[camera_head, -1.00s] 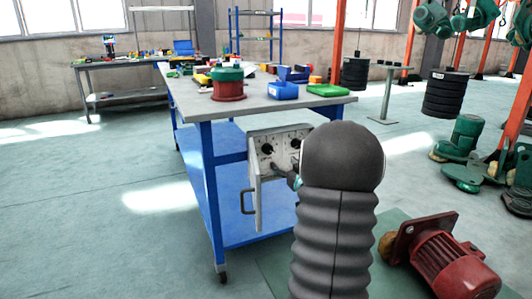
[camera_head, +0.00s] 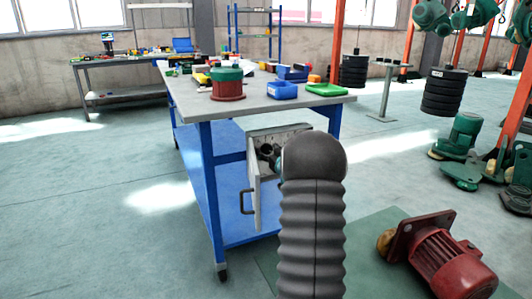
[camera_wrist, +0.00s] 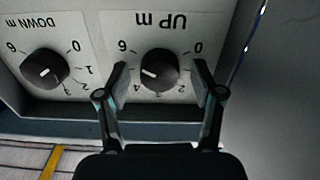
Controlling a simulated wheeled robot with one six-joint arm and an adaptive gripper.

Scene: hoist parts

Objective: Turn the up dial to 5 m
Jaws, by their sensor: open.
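In the wrist view the panel shows upside down. The up dial (camera_wrist: 159,70) is a round black knob under the label "UP m". My gripper (camera_wrist: 161,74) is open, with one finger on each side of the up dial. I cannot tell whether either finger touches it.
Blue bins and a red-green part (camera_head: 227,85) stand on the bench top. A red motor (camera_head: 440,255) lies on the floor at right. The floor at left is clear.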

